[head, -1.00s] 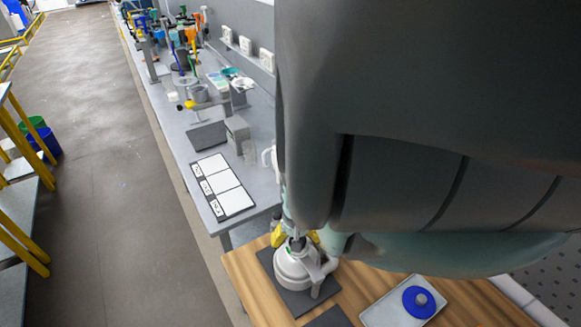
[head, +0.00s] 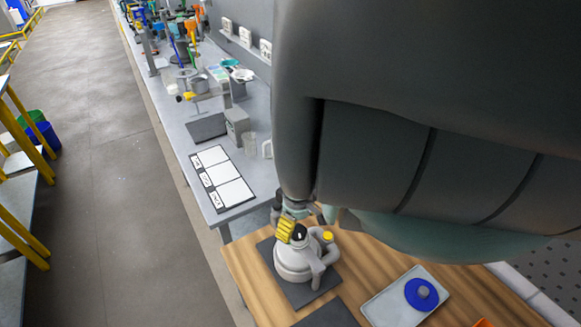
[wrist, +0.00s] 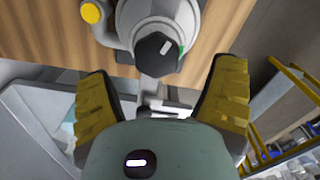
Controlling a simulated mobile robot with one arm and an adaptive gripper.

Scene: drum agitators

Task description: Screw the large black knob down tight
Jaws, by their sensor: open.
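The large black knob (head: 299,233) with a white mark sits on top of a light grey-white agitator body (head: 294,263) on the wooden table. In the wrist view the knob (wrist: 155,50) lies ahead of my gripper, centred between its fingers, with a bit of green at its side. My gripper (head: 288,226) is open and empty, its yellow pads just behind the knob in the head view. In the wrist view the pads of my gripper (wrist: 160,72) stand wide apart with a gap to the knob on each side. How far the knob is screwed down cannot be seen.
A small yellow cap (head: 327,236) tops the side pipe beside the knob. The body stands on a dark mat (head: 310,294). A grey tray (head: 378,304) with a blue disc (head: 421,294) lies to the right. A grey lab bench (head: 183,150) with equipment runs behind.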

